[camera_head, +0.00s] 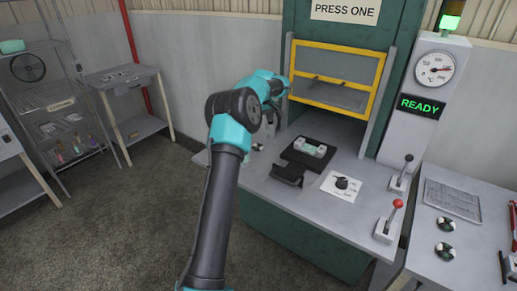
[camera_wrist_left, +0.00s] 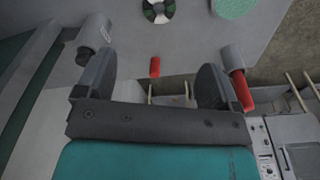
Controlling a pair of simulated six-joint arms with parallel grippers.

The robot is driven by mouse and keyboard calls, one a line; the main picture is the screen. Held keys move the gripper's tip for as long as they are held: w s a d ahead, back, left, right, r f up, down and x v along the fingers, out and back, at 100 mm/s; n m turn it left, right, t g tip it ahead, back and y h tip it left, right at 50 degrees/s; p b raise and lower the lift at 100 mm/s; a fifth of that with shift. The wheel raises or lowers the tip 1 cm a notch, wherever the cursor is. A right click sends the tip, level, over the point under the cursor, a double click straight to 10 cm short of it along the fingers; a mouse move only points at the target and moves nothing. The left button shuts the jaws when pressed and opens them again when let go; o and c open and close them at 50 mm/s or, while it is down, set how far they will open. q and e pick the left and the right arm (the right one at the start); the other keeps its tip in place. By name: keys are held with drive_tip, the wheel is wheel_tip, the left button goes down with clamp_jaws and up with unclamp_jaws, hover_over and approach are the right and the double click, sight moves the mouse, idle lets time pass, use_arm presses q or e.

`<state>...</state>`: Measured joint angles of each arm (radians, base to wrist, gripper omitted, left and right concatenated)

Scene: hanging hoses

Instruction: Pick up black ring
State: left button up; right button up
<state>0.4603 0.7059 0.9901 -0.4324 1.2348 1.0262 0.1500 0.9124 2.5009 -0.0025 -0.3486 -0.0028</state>
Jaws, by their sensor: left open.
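I cannot make out a plain black ring for certain. A round black and white part with a pale green patch (camera_wrist_left: 158,10) lies on the grey surface at the top of the left wrist view, beyond my fingertips. A similar small part (camera_head: 258,147) shows at the left edge of the press table in the head view. My left gripper (camera_wrist_left: 157,65) is open, its two dark fingers apart, with nothing seen held between them. In the head view my arm reaches up over the left of the press table, and the fingers are hard to make out there.
A dark fixture with a pale green part (camera_head: 310,148) stands on the press table (camera_head: 272,198). A black knob (camera_head: 341,183) and a red-tipped lever (camera_head: 390,220) are to its right. The yellow guard frame (camera_head: 335,78) is behind. Two round parts (camera_head: 446,223) lie on the right-hand table.

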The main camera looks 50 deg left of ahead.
use_arm(q)
drive_tip(key=f, duration=0.6)
drive_tip(key=a+f, duration=0.1)
drive_tip(key=f, duration=0.2)
drive_tip(key=shift+w+a+f, duration=0.1)
drive_tip(key=shift+f, duration=0.25)
drive_tip(key=shift+f, duration=0.1)
drive_tip(key=shift+w+a+f, duration=0.1)
drive_tip(key=shift+a+f, duration=0.15)
drive_tip(key=shift+f, duration=1)
drive_tip(key=shift+w+a+f, duration=0.1)
drive_tip(key=shift+a+f, duration=0.1)
drive_tip(key=shift+f, duration=1)
drive_tip(key=shift+c, duration=0.3)
drive_tip(key=c, duration=0.9)
